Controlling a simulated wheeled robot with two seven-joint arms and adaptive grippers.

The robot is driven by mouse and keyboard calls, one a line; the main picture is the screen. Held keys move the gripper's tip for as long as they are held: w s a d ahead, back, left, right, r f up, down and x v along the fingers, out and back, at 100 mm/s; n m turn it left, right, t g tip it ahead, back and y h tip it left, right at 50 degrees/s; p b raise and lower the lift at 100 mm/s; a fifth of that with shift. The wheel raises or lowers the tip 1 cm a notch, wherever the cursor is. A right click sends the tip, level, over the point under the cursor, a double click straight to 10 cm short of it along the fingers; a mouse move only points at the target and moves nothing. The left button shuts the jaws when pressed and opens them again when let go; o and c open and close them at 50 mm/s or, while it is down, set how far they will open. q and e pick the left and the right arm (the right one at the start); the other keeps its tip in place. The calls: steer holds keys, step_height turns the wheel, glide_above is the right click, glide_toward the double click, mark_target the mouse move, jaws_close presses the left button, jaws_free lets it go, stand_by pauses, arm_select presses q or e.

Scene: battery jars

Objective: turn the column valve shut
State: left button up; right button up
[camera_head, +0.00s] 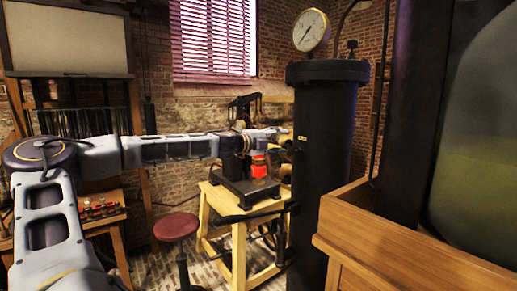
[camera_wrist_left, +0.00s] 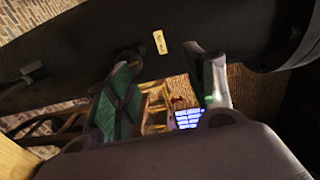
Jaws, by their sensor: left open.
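The dark column (camera_head: 322,150) stands upright right of the middle in the head view, with a small brass label on its side. It crosses the top of the left wrist view (camera_wrist_left: 90,45). My left gripper (camera_head: 284,142) is beside the column's left side, near the label. In the left wrist view its two green-padded fingers (camera_wrist_left: 168,65) are spread, with nothing seen held between them; I cannot tell if they touch the column. I cannot clearly pick out the valve handle. A small dark knob (camera_head: 351,48) sits on the column's top. My right gripper is not in view.
A round gauge (camera_head: 310,31) stands above the column. A wooden bench (camera_head: 240,240) with a dark machine is behind my left arm. A red stool (camera_head: 176,227) stands left of it. A wooden cabinet (camera_head: 400,245) with a large glass jar (camera_head: 480,140) fills the right.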

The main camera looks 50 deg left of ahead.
arm_select(q)
steer(key=s+b, duration=0.5)
steer(key=s, duration=0.3)
steer(key=shift+s+a, duration=0.35)
steer(key=shift+a, duration=0.05)
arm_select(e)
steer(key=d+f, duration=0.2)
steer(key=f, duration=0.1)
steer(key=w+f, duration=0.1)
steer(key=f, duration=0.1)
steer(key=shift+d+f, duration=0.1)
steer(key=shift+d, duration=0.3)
arm_select(q)
steer(key=shift+f, duration=0.1)
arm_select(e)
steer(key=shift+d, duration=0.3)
arm_select(q)
steer(key=shift+o, duration=0.2)
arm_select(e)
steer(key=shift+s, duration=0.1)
